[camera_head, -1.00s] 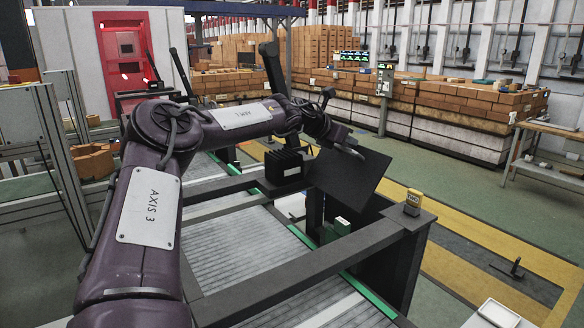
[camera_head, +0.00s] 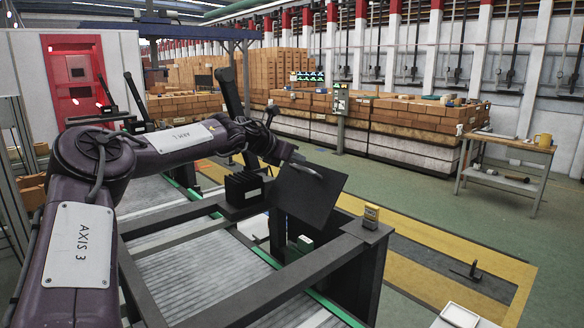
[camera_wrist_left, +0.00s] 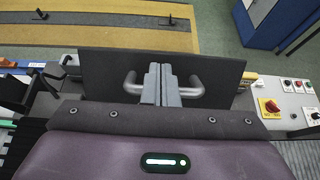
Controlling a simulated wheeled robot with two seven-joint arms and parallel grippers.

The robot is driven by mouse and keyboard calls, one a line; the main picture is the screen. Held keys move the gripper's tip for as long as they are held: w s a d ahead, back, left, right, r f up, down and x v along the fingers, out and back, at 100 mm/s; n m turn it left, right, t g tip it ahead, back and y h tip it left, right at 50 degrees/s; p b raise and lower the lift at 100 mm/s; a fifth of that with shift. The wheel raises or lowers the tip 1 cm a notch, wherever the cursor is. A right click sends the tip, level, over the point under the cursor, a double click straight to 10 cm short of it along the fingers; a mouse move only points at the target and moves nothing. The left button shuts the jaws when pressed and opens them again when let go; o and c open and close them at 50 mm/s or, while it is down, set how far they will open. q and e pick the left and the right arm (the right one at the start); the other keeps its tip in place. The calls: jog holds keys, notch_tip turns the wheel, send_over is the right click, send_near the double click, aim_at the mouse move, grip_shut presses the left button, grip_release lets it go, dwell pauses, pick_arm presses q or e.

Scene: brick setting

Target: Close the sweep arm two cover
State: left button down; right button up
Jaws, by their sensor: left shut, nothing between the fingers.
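The cover (camera_head: 310,200) is a dark flat panel with a curved silver handle (camera_head: 314,175). It stands tilted up over the dark frame in the middle of the head view. In the left wrist view the cover (camera_wrist_left: 105,68) spans the picture, and both ends of its handle (camera_wrist_left: 196,86) show on either side of my fingers. My left gripper (camera_wrist_left: 161,84) is shut and empty, in front of the handle's middle, which it hides. Whether the fingers touch the handle I cannot tell. In the head view my purple left arm reaches to the cover's upper edge. My right gripper is out of view.
Red and yellow switch controls (camera_wrist_left: 271,107) show at the right in the wrist view. The green floor beyond is mostly clear.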

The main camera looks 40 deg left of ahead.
pick_arm(q)
jog(key=s+a+r+b, duration=0.1)
jog(key=s+r, duration=0.4)
jog(key=r, duration=0.4)
jog(key=s+f+t+p, duration=0.5)
jog(key=s+f+p, duration=0.2)
jog(key=s+f, duration=0.45)
jog(key=p, duration=0.6)
send_near(298, 169)
jog(key=shift+h, duration=0.3)
jog(key=w, duration=0.4)
jog(key=shift+w+r, duration=0.15)
jog(key=shift+w, duration=0.15)
jog(key=shift+w+p, duration=0.35)
jog(key=shift+w, duration=0.4)
jog(key=shift+w+d+f, duration=0.15)
jog(key=shift+w+f, duration=0.15)
jog(key=shift+w, duration=0.15)
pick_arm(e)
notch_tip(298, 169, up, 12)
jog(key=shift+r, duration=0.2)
